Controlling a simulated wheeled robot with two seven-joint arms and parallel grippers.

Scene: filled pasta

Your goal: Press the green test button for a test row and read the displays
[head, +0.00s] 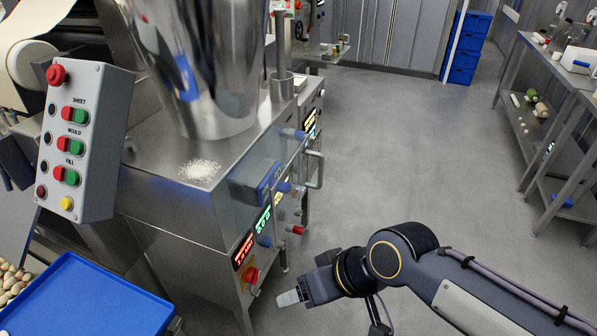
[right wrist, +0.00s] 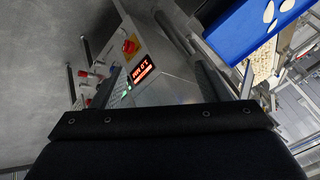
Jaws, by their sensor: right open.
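The steel filling machine (head: 190,235) carries a red-lit display (head: 243,250), a green-lit display (head: 263,220) and a yellow-lit display (head: 281,191) on its right face; their digits are too small to read. The red display (right wrist: 144,69) also shows in the right wrist view, with a small green light below it. A grey control box (head: 93,150) has red and green button pairs for SHEET, MOULD and FILL. I cannot tell which button is the green test button. My right gripper (head: 290,298) is open and empty, right of the machine's lower front. My left gripper is not in view.
A red knob (head: 252,275) sits below the red display. Red-tipped handles and a bar handle (head: 316,170) stick out from the machine's face. A blue tray (head: 85,300) is at lower left. Open grey floor (head: 420,150) lies to the right, before a steel shelf (head: 570,120).

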